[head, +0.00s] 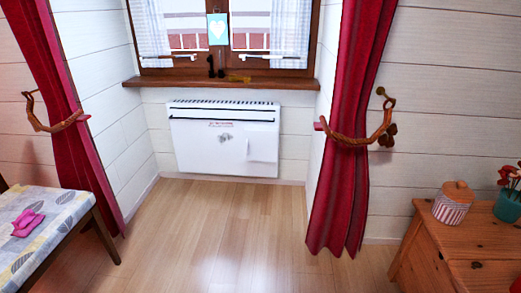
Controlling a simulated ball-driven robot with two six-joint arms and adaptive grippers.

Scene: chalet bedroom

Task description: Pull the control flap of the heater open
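The white heater (198,148) is mounted low on the white plank wall under the window, across the room in the head view. A row of dark vent slots runs along its top edge. A plain pale panel, perhaps the control flap (262,148), sits at the right of its front; I cannot tell whether it is shut. Small grey marks show left of it. Neither of my grippers is in view.
Bare wooden floor (215,225) lies clear up to the heater. Red curtains hang left (75,130) and right (345,150) of the alcove. A cushioned bench (50,208) stands at the left, a wooden cabinet (470,250) at the right. A wooden sill (180,84) juts above the heater.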

